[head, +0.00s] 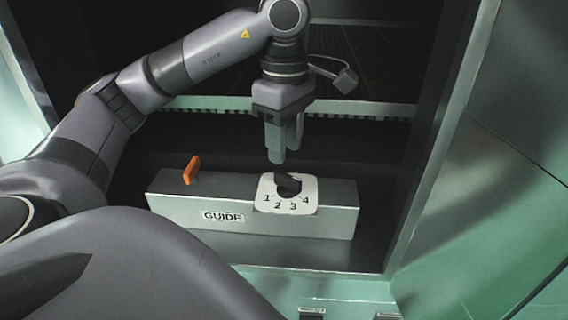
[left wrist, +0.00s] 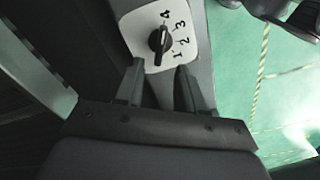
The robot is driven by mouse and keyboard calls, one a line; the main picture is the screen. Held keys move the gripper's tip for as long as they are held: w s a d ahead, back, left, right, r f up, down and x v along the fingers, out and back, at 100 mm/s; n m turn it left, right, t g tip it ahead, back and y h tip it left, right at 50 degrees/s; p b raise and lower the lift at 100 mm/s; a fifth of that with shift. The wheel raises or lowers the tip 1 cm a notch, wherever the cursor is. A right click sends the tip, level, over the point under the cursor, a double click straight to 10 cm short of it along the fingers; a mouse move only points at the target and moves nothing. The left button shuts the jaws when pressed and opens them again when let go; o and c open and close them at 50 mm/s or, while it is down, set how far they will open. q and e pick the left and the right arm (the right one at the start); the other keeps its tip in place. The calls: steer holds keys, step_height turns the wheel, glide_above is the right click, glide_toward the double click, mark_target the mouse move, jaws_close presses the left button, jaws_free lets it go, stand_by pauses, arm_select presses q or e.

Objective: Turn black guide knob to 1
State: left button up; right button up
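The black guide knob (head: 288,184) sits on a white dial plate (head: 269,205) numbered 1 to 4, on top of a grey metal box (head: 335,218) with a GUIDE label (head: 223,216). In the left wrist view the knob (left wrist: 158,39) has a pale mark that appears to point toward the 4. My left gripper (head: 284,150) points down above and slightly behind the knob, apart from it. In the left wrist view its fingers (left wrist: 159,85) are spread with nothing between them. My right gripper is not in view.
An orange lever (head: 191,170) stands up from the left part of the box. The box sits in a dark recess with a green metal wall (head: 500,190) on the right. A toothed metal strip (head: 360,111) crosses behind the gripper.

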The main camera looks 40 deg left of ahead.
mark_target(285, 174)
arm_select(q)
steer(key=shift+f+b, duration=1.2)
steer(key=shift+f, duration=1.75)
jaws_close()
